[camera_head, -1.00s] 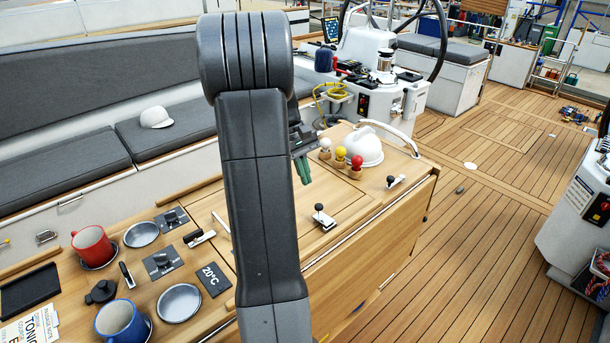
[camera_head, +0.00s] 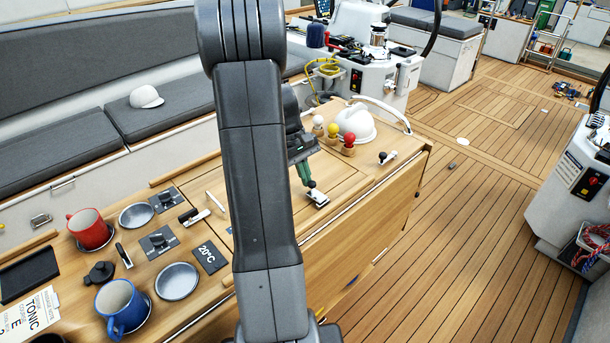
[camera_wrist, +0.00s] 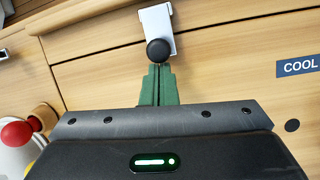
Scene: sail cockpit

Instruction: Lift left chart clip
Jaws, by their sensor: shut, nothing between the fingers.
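A chart clip (camera_head: 318,199), a pale plate with a round black knob, sits near the front edge of the wooden table top. It also shows in the wrist view as a white plate (camera_wrist: 158,18) with the black knob (camera_wrist: 158,50). My gripper (camera_head: 308,184) has its green fingers together and empty, right at the knob. In the wrist view the fingertips (camera_wrist: 158,68) lie just below the knob; I cannot tell whether they touch it. A similar clip (camera_head: 388,158) stands farther right. I cannot tell for sure which one is the left clip.
A blue mug (camera_head: 118,306), red mug (camera_head: 90,229) and dishes (camera_head: 178,281) are at the left. The deck at the right is largely clear.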

